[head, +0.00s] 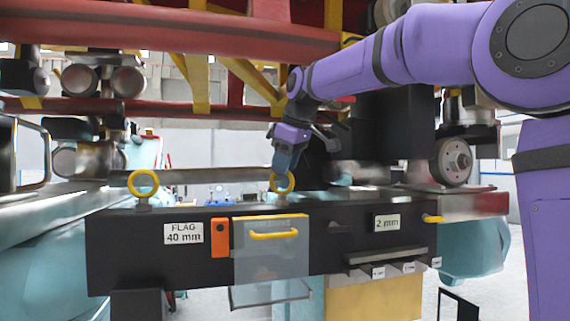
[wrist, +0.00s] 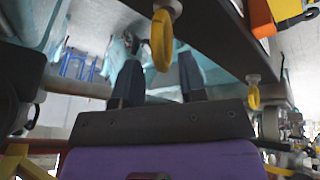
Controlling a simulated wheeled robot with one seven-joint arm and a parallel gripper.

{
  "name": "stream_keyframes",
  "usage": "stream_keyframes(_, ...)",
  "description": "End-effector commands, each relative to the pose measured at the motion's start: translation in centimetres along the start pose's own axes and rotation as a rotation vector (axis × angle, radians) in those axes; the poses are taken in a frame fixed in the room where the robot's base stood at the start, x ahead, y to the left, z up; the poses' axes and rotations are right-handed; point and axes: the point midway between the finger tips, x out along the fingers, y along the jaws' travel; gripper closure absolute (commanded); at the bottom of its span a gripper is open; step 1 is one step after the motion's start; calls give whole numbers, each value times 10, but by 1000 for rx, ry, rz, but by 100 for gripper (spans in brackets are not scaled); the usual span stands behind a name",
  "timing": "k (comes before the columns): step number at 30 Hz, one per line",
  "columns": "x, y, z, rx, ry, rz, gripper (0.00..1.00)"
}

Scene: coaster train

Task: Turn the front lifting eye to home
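Two yellow ring-shaped lifting eyes stand on top of a dark beam: a left eye (head: 143,184) and a right eye (head: 289,184). I cannot tell from the pictures which is called front. My gripper (head: 283,168) points down at the right eye and partly covers it. In the wrist view my gripper (wrist: 160,62) is open. The near eye (wrist: 161,38) appears edge-on between the two spread fingertips, with a gap on each side. The other eye (wrist: 253,97) is off to the right, outside the fingers. Contact with the near eye is not visible.
The dark beam (head: 340,212) carries a "FLAG 40 mm" label (head: 183,234), an orange part (head: 220,237), a clear flap with a yellow handle (head: 273,234) and a "2 mm" label (head: 387,222). Red and yellow framework (head: 200,35) hangs above. A wheel (head: 454,160) is at right.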

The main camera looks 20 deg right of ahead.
Motion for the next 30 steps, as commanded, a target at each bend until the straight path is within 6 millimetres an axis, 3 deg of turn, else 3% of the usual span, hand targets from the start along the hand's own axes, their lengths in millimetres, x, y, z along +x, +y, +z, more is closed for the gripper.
stream_keyframes(6,0,0,0,0,0,0,65)
stream_keyframes(11,0,0,0,0,0,0,100)
stream_keyframes(23,0,0,0,37,-7,18,100)
stream_keyframes(30,-1,-1,-1,166,-33,72,100)
